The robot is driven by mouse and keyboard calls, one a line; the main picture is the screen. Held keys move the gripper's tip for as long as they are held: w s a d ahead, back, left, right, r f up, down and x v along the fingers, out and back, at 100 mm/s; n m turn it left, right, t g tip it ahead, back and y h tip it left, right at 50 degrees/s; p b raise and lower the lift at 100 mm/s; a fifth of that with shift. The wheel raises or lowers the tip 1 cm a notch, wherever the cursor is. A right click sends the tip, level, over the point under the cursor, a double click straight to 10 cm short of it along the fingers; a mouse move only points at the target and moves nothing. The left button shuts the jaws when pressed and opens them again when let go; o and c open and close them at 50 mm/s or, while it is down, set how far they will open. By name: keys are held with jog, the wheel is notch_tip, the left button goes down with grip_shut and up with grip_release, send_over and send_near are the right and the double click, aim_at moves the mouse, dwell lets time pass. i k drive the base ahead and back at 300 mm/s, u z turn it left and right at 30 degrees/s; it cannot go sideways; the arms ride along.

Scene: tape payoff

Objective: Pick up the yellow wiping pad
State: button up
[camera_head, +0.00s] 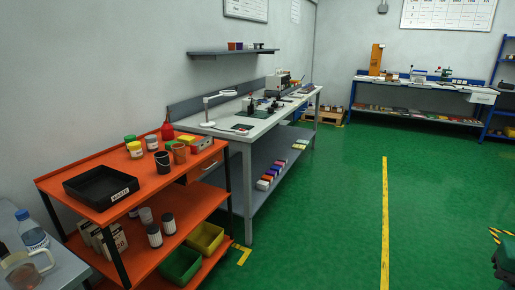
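A small yellow block-like item (186,139), which looks like the wiping pad, is at the back right of the orange cart's top shelf (142,185). It is small in the picture and partly hidden by the containers in front of it. A green-topped item (178,146) is close beside it on the left, and a grey box-like device (202,145) is on its right.
A black tray (101,187), jars, a dark cup (162,162), a brown cup (179,152) and a red bottle (167,130) share the top shelf. A grey workbench (247,135) stands behind. Green floor (330,215) right of the cart is clear. A dark object (505,262) is at the right edge.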

aim_at(188, 140)
jog(key=i, duration=1.25)
jog(key=u, duration=0.45)
jog(key=i, duration=1.4)
jog(key=u, duration=0.65)
jog(key=i, duration=0.45)
jog(key=u, duration=0.05)
